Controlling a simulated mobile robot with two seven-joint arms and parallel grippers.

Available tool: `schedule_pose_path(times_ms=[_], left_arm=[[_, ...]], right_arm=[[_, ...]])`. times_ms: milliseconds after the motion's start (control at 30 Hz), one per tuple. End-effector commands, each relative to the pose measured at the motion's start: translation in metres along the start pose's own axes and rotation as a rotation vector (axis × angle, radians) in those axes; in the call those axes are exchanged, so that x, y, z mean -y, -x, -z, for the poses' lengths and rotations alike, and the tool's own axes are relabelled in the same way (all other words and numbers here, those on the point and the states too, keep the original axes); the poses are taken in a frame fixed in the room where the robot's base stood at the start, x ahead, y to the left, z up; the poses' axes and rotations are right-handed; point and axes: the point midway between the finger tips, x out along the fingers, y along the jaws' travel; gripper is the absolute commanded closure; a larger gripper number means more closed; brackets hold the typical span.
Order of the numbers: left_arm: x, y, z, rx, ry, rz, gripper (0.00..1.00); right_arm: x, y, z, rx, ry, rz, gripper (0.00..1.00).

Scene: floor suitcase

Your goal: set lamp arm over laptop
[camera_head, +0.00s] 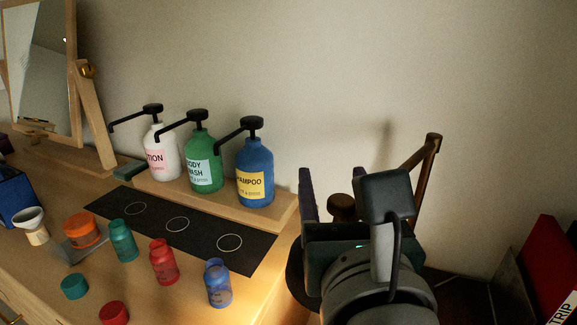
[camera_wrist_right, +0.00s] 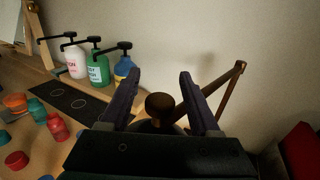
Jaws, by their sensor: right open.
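A brown jointed lamp arm (camera_head: 426,152) rises behind my right gripper (camera_head: 333,186), against the wall. A round brown knob (camera_head: 341,206) sits at the near end of its lower part. In the right wrist view the lamp arm (camera_wrist_right: 226,82) runs up to the right from the knob (camera_wrist_right: 159,104). My right gripper (camera_wrist_right: 159,82) is open, its fingers on either side of the knob; I cannot tell whether they touch it. My wrist hides much of the lamp. A warm glow lights the desk left of my wrist. No laptop is visible. My left gripper is out of view.
White, green and blue pump bottles (camera_head: 202,165) stand on a wooden ledge left of my gripper. A black mat with circles (camera_head: 204,240) and several small coloured jars (camera_head: 163,262) lie in front. A red book-like object (camera_head: 552,265) stands at right.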

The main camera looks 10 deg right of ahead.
Motion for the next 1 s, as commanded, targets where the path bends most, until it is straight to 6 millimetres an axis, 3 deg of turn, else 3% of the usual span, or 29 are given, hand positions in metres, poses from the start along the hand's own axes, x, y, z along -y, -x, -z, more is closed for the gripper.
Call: schedule_pose_path(times_ms=[67,633,1000], left_arm=[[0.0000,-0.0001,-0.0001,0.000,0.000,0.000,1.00],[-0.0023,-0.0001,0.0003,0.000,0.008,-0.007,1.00],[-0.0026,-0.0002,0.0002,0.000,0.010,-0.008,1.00]], right_arm=[[0.0001,0.0002,0.0000,0.000,0.000,0.000,0.37],[0.0001,0.0006,0.0000,0.000,0.000,0.001,1.00],[0.0001,0.0006,0.0000,0.000,0.001,0.000,1.00]])
